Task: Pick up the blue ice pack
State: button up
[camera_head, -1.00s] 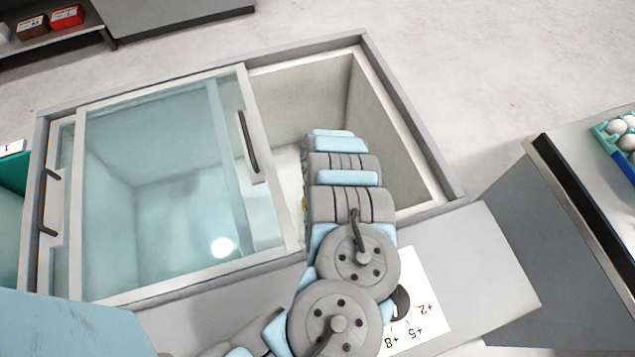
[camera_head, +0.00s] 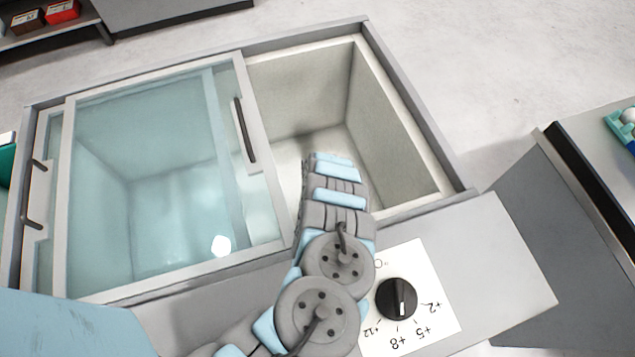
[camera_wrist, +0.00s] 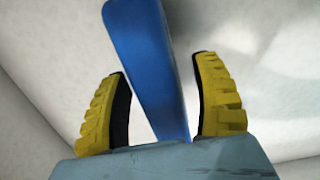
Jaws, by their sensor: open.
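The blue ice pack (camera_wrist: 148,62) shows in the wrist view as a long narrow blue slab seen nearly edge-on. It stands between the two yellow-padded fingers of my gripper (camera_wrist: 162,110). The fingers are open, with a gap on each side of the pack; the gap on the right looks narrower near the pack's lower end. The pack's lower end is hidden behind the gripper body. In the head view my arm reaches down into the open half of the chest freezer (camera_head: 405,125), and its links hide the gripper and the ice pack.
A sliding glass lid (camera_head: 150,190) with a dark handle covers the freezer's left half. Pale inner walls (camera_head: 395,130) stand close around my arm. A control panel with a black dial (camera_head: 396,300) lies in front. A counter with an egg tray (camera_head: 620,125) stands at right.

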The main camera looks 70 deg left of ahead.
notch_tip(320, 180, down, 4)
jog(key=shift+a+r+b, duration=0.1)
jog(key=shift+b, duration=0.65)
grip_shut()
